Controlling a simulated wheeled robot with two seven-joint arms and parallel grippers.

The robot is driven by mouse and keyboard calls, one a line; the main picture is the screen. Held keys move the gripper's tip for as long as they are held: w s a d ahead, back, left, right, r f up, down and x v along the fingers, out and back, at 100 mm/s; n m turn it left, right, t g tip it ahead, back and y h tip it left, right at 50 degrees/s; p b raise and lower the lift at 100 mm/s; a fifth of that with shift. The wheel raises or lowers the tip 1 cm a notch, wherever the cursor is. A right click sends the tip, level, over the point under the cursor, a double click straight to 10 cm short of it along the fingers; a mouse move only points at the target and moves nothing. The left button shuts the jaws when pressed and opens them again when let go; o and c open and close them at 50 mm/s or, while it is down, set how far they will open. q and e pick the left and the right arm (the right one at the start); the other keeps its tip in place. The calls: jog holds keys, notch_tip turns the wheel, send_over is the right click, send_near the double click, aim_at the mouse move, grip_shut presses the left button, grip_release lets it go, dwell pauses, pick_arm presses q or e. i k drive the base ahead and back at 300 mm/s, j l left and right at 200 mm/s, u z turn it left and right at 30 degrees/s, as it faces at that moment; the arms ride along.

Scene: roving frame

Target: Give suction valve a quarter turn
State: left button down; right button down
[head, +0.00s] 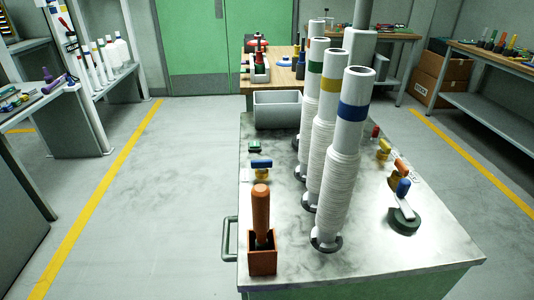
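Several small valve-like fittings sit on the metal cart top (370,250). On the right are a blue-handled one (403,188) on a dark round base, an orange one (400,165), a yellow one (384,146) and a red one (375,131). On the left are a blue-topped one (261,163) and a small green piece (254,147). No readable label tells which is the suction valve. Neither of my grippers is in view.
Tall white ribbed columns with blue (353,111), yellow (329,85) and green bands stand mid-cart. A brown handle (261,208) stands in an orange-brown box (262,255) at front left. A grey bin (278,109) is behind. The floor on the left (175,200) is clear.

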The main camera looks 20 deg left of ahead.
aim_at(261, 165)
jog(key=i+j+z, duration=0.1)
jog(key=j, duration=0.3)
jog(key=i+j, duration=0.1)
jog(key=j, duration=0.3)
jog(key=i+j+z, duration=0.15)
jog(key=j, duration=0.2)
jog(key=j+z, duration=0.1)
jog(key=j, duration=0.3)
jog(key=i, duration=0.05)
